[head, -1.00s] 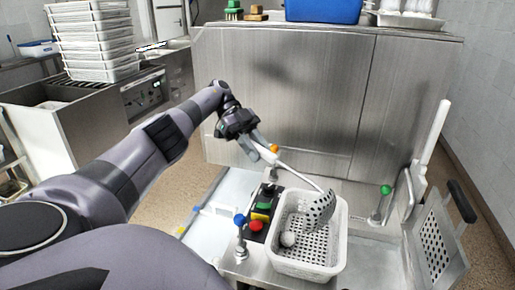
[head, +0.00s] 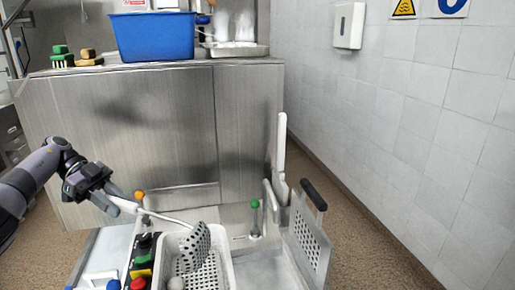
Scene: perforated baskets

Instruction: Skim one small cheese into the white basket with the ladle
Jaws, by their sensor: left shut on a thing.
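My left gripper (head: 112,203) is shut on the handle of a ladle (head: 196,246), at the left of the head view. The perforated bowl of the ladle hangs tilted over the white basket (head: 226,272). One small round whitish cheese (head: 176,284) shows at the near left inside the basket, close to the picture's lower edge. It is apart from the ladle bowl. The near part of the basket is cut off by the picture edge. My right gripper is out of view.
A control box (head: 142,262) with coloured buttons stands left of the basket. A perforated metal panel (head: 308,240) with a dark handle and a green-knobbed lever (head: 255,218) stand to the right. A steel cabinet (head: 150,130) with a blue bin (head: 152,36) on top is behind.

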